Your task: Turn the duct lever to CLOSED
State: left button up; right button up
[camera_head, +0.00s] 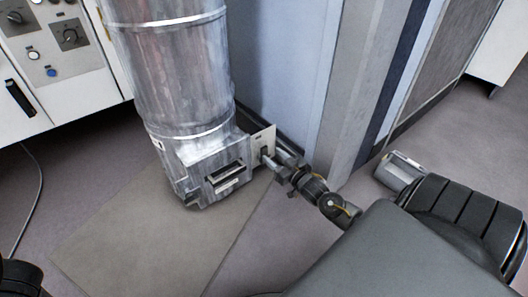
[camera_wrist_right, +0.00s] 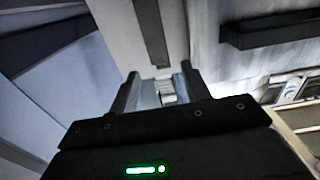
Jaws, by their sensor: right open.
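The grey metal duct (camera_head: 175,70) stands upright and ends in a box (camera_head: 205,165) near the floor. A pale plate (camera_head: 264,137) stands out from the box's right side. The duct lever is mostly hidden by my right gripper (camera_head: 274,160), which is at the plate. In the right wrist view, my right gripper (camera_wrist_right: 159,82) is open, its fingers pointing at the pale plate with a dark slot (camera_wrist_right: 150,30). A small light-grey block (camera_wrist_right: 166,91), perhaps the lever's end, shows between the fingers. I cannot tell whether they touch it. No CLOSED marking is readable.
A dark handle-like bar (camera_head: 225,174) is on the box front; it also shows in the right wrist view (camera_wrist_right: 268,32). A blue-grey wall panel (camera_head: 283,60) stands close behind the plate. A control panel (camera_head: 45,50) is at the upper left. A floor mat (camera_head: 130,245) lies in front.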

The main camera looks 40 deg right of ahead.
aim_at(265, 149)
jog(key=w+b, duration=0.2)
jog(key=w, duration=0.3)
jog(key=shift+w+f+b, duration=0.15)
jog(key=shift+w+b, duration=0.1)
jog(key=shift+b, duration=0.05)
jog(key=shift+w, duration=0.45)
grip_shut()
